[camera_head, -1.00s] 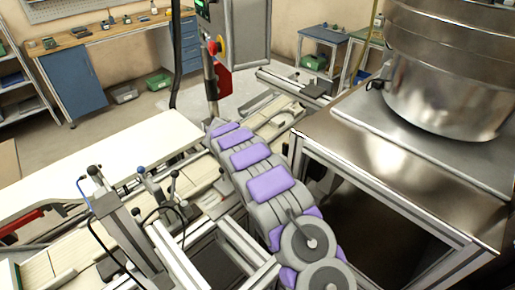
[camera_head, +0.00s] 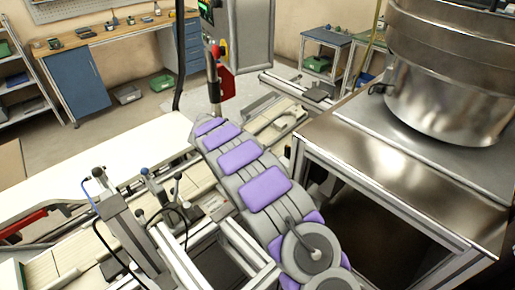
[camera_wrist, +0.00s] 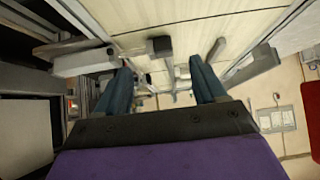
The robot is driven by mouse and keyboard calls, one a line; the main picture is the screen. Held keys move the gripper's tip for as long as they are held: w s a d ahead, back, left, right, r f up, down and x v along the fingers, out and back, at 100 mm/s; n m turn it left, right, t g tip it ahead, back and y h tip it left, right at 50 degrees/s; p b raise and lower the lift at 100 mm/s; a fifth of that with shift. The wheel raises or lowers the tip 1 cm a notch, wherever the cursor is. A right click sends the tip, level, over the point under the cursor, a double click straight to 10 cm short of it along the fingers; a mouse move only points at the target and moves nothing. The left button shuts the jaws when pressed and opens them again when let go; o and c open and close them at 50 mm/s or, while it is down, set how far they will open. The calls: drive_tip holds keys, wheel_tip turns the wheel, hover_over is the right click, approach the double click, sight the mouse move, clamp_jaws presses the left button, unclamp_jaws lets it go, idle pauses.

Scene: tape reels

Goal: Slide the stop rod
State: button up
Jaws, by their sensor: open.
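In the wrist view my gripper (camera_wrist: 162,85) is open, with its two blue-grey fingers apart. A thin grey rod with a dark square end (camera_wrist: 159,45) shows ahead of and between the fingers, above the pale conveyor surface (camera_wrist: 135,15). It looks like the stop rod, but I cannot tell for sure. The fingers appear apart from it. A grey block-ended bar (camera_wrist: 217,49) lies just beyond the right finger. In the head view my purple-padded arm reaches over the conveyor and hides the gripper and the rod.
In the head view, clamp posts with dark and blue knobs (camera_head: 146,172) stand left of my arm along the conveyor (camera_head: 72,255). A metal table (camera_head: 385,165) bearing a large steel bowl (camera_head: 450,95) is close on the right. A post with a red button (camera_head: 217,52) stands beyond the arm.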

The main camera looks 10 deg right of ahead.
drive_tip(key=p+v, duration=0.1)
drive_tip(key=v, duration=0.8)
drive_tip(key=shift+s+a+r, duration=0.2)
drive_tip(key=shift+a, duration=0.15)
drive_tip(key=shift+c, duration=0.2)
